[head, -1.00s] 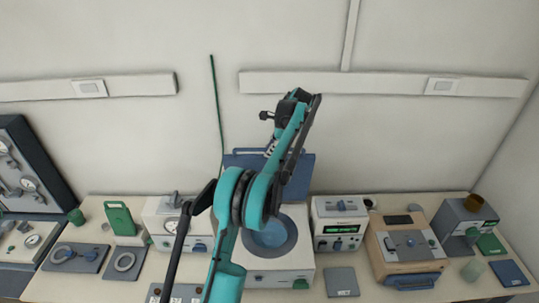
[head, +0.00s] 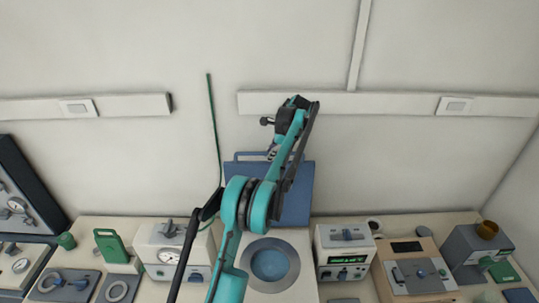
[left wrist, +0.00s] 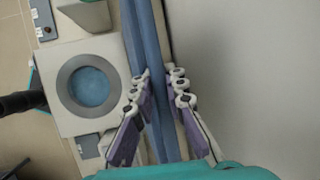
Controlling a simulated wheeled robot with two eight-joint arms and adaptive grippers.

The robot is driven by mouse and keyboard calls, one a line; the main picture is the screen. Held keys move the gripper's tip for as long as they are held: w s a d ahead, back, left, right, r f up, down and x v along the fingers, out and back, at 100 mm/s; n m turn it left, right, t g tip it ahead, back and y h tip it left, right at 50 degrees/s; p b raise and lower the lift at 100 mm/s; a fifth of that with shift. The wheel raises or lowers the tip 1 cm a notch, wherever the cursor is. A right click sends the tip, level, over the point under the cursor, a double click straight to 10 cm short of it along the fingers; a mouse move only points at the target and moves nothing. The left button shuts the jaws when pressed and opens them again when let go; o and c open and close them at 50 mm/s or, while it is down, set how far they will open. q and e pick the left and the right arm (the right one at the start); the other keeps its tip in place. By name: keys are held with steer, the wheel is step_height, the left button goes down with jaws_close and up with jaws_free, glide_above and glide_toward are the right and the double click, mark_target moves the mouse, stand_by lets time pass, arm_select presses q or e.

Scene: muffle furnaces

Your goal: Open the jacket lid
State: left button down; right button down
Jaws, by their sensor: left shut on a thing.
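The blue jacket lid (head: 298,195) stands raised, roughly upright, behind the pale bath unit (head: 296,286) in the head view. The unit's round opening (head: 270,263) with a grey ring is uncovered and blue inside. A bar handle runs along the lid's top edge. My left gripper (head: 271,151) is at that top edge, partly hidden by my teal arm. In the left wrist view the lid (left wrist: 151,35) appears edge-on as a blue strip. The purple-grey fingers of my left gripper (left wrist: 158,80) sit on both sides of it, shut on it. My right gripper is not in view.
A gauge box (head: 170,252) stands left of the bath unit and a box with a green display (head: 345,252) stands right of it. A beige box (head: 420,275) is further right. The wall is close behind the lid. A thin green cable (head: 214,125) hangs there.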

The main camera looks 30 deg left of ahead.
arm_select(q)
steer(key=shift+r, duration=0.1)
steer(key=c, duration=1.5)
jaws_free()
steer(key=shift+c, duration=0.2)
steer(key=shift+s+d+r, duration=0.1)
steer(key=shift+d+r, duration=0.1)
steer(key=shift+r, duration=0.15)
steer(key=v, duration=0.6)
steer(key=shift+d+r, duration=0.2)
steer(key=shift+r, duration=0.2)
